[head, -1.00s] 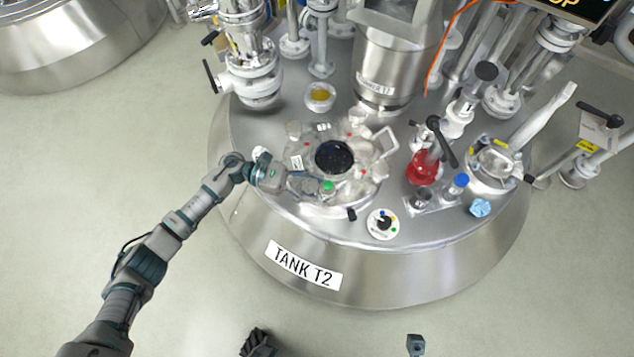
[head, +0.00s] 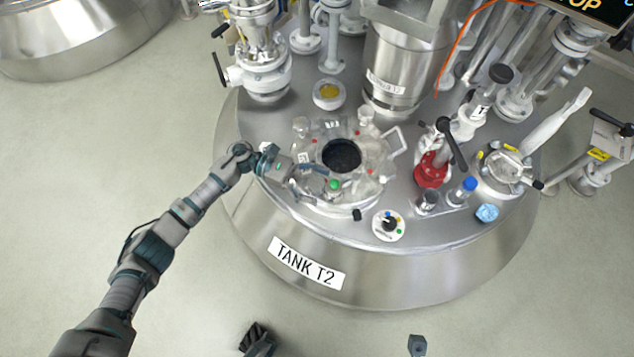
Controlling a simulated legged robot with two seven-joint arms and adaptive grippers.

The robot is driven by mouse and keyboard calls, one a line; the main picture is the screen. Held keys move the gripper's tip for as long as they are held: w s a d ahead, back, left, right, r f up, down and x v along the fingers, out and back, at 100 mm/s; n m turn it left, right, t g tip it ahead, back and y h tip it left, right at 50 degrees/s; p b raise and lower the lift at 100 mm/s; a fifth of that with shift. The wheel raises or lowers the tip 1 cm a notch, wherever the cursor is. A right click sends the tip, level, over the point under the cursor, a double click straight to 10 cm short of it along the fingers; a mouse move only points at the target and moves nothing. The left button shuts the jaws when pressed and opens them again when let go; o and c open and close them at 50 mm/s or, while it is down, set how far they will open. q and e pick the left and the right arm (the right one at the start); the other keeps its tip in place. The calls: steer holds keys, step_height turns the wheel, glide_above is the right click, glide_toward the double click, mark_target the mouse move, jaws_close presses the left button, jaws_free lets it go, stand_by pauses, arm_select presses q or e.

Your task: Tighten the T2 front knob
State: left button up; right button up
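Tank T2 is the round steel vessel with the label "TANK T2" (head: 308,264) on its front. On its top is a clear round lid (head: 372,190) with a dark central opening (head: 341,155). A knob with a green top (head: 334,184) is at the lid's front. Clear knobs, such as one at the back (head: 366,116), stand around the rim. My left gripper (head: 318,184) reaches in from the left, low over the lid, its fingers just left of the green-topped knob. The finger gap is too small to tell, and so is any contact.
A black-and-white dial (head: 389,224) sits in front of the lid. A red valve (head: 431,170), a blue-capped bottle (head: 468,187) and a hatch (head: 503,171) stand to the right. Pipes and a steel vessel (head: 398,70) crowd the back. Floor at left is clear.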

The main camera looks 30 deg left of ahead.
arm_select(q)
steer(key=shift+a, duration=0.35)
steer(key=s+a, duration=0.1)
steer(key=a, duration=1)
steer(key=shift+s+a+f, duration=0.15)
steer(key=shift+s, duration=0.15)
